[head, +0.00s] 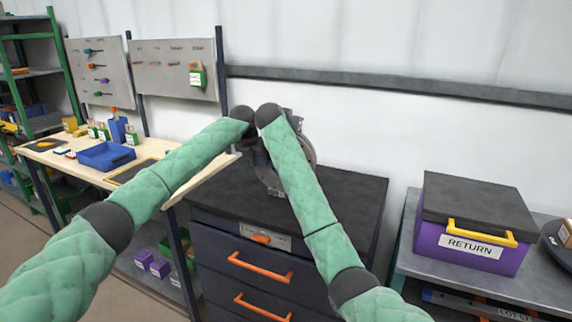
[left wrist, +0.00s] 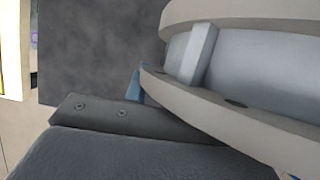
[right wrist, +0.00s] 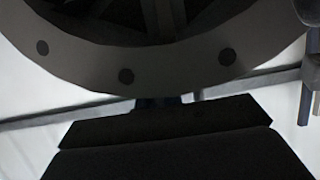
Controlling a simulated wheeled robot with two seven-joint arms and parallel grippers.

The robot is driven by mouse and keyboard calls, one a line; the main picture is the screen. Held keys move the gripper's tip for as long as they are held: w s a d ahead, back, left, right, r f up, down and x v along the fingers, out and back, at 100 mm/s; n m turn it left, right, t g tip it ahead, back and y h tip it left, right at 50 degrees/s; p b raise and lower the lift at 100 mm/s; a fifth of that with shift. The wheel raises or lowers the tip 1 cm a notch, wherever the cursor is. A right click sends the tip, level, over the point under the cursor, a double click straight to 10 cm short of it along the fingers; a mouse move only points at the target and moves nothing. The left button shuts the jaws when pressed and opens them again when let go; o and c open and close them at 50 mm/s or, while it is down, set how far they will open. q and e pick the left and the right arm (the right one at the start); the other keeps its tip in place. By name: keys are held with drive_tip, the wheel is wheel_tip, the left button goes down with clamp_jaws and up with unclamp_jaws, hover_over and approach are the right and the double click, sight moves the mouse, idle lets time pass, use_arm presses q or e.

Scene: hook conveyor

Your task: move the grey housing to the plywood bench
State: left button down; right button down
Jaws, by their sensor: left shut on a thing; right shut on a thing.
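The grey housing (head: 309,150), a round flanged body, is partly hidden behind my arms in the head view. It is above or on the black-topped drawer cabinet (head: 345,193); I cannot tell whether it touches the top. Its curved flange shows close up in the left wrist view (left wrist: 240,122) and in the right wrist view (right wrist: 180,62). My left gripper (head: 252,143) is shut on the housing at its left side. My right gripper (right wrist: 165,112) is shut on its rim, mostly hidden in the head view. The plywood bench (head: 222,163) stands to the left.
On the bench are a blue bin (head: 106,156), a dark mat (head: 131,171) and several small boxes. Pegboards (head: 172,70) rise behind it. A purple RETURN box (head: 470,225) sits on a grey table at the right. The bench's right end near the cabinet looks clear.

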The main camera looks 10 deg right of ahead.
drive_tip(key=shift+s+r+p, duration=0.1)
drive_tip(key=shift+r+p, duration=1.85)
drive_tip(key=shift+r, duration=0.5)
drive_tip(key=shift+a, duration=0.1)
